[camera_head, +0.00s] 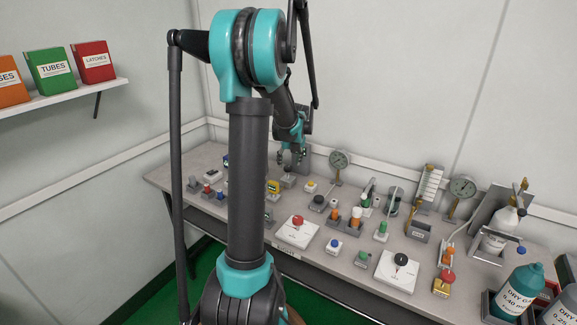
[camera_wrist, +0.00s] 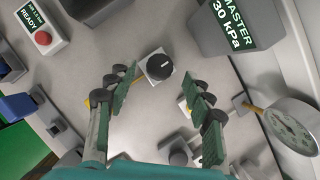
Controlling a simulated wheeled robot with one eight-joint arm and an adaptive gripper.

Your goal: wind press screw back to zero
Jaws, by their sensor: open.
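My gripper (camera_wrist: 157,82) is open and empty, its two green-padded fingers spread apart. In the wrist view a round black knob (camera_wrist: 160,66) with a white pointer mark sits on a small light square block, just beyond and between the fingertips. It may be the press screw; I cannot tell for sure. A grey unit (camera_wrist: 226,26) with a display reading MASTER 30 kPa stands at the upper right. A round dial gauge (camera_wrist: 292,124) is at the lower right. In the head view my gripper (camera_head: 287,157) is low over the bench's far left end, its fingertips too small to read.
The grey bench (camera_head: 340,262) carries several testers. A gauge (camera_head: 339,160) stands right of my gripper. A white box with a red button (camera_wrist: 42,37) reads READY at the wrist view's upper left. A bottle (camera_head: 519,289) stands at the front right. A shelf (camera_head: 60,96) hangs at left.

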